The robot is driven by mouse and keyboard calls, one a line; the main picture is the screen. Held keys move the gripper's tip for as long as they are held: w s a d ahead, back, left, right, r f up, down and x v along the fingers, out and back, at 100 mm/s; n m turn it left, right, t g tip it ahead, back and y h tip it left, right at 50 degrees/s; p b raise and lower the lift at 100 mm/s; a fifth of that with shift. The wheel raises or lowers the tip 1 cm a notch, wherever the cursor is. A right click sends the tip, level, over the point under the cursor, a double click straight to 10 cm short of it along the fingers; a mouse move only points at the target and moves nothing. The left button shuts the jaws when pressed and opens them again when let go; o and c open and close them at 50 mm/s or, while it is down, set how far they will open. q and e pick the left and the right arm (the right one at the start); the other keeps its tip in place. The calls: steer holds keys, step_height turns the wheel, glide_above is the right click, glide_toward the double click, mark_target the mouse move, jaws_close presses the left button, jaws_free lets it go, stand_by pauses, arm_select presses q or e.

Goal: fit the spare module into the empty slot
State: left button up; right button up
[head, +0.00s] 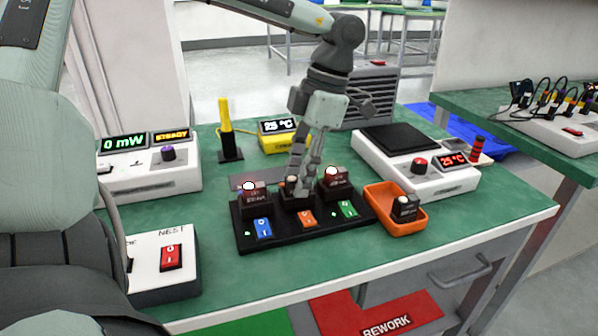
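A black rack (312,228) on the green bench has three positions in a row. Dark modules with bright white tops stand in the left position (256,198) and the right position (335,187). A dark module with an unlit, brownish top (290,192) shows at the middle position, partly hidden by my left gripper. My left gripper (301,190) points down at the middle position, its fingertips beside or on that module; whether they grip it cannot be told. Another dark module with a pale top (405,208) sits in an orange tray (380,205) right of the rack. My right gripper is not in view.
Blue, orange and green switches line the rack's front. A 0 mW meter (150,178) and NEST box (165,262) stand left, a hotplate unit (425,178) right. A yellow tool in a stand (229,140) and yellow 25 °C unit (280,138) stand behind. The front right bench is clear.

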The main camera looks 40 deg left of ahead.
arm_select(q)
steer(key=v, duration=1.2)
steer(key=shift+r, duration=0.1)
